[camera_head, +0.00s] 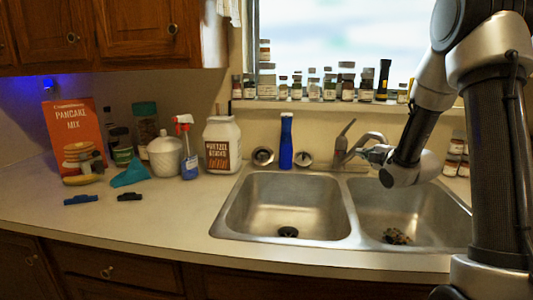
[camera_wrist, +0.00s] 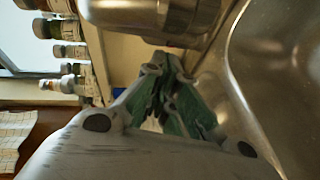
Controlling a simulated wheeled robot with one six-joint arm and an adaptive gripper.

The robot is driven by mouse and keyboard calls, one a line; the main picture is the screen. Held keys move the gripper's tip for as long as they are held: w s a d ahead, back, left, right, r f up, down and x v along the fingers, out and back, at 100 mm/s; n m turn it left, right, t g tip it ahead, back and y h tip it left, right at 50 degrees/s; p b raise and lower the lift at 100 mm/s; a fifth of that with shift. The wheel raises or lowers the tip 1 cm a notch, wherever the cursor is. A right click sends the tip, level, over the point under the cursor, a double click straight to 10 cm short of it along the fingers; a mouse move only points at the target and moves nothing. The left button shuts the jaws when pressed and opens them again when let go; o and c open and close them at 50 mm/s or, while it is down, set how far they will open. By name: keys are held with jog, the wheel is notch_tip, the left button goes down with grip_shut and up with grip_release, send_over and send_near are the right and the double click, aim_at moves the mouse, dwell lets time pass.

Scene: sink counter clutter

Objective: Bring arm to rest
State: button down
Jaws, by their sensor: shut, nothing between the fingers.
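My arm comes in from the right side of the head view, bent downward over the sink. My gripper (camera_head: 368,153) is at its lower end, points left and sits just beside the faucet (camera_head: 345,145); I cannot tell whether they touch. In the wrist view the two fingers of my gripper (camera_wrist: 170,80) converge, with green inner pads, and nothing is held between them. A large shiny metal part fills the top of the wrist view close to the fingertips.
The double metal sink (camera_head: 350,205) lies below my arm. A blue bottle (camera_head: 286,145) stands behind the left basin. Several jars (camera_head: 347,85) line the window sill. A white-lidded jar (camera_head: 222,143), spray bottle (camera_head: 187,150) and pancake mix box (camera_head: 75,138) stand left. The left counter front is mostly clear.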

jog(key=s+d+f+m+g+h, duration=0.35)
jog(key=s+f+m+g, duration=0.2)
jog(key=f, duration=0.35)
jog(key=s+d+m+g, duration=0.1)
jog(key=s+m+g, duration=0.4)
jog(key=s, duration=0.5)
jog(key=s+a+r+m, duration=0.2)
jog(key=s+r, duration=0.2)
jog(key=s, duration=0.4)
jog(key=s+a+r+m, duration=0.3)
jog(key=s+r, duration=0.2)
jog(key=s, duration=0.4)
jog(key=s+a+r+m, duration=0.3)
jog(key=s+r, duration=0.2)
jog(key=s, duration=0.4)
jog(key=shift+s+r+g+y, duration=0.15)
jog(key=shift+r+g+y, duration=0.1)
jog(key=shift+g+y, duration=0.1)
jog(key=c, duration=2.2)
grip_release()
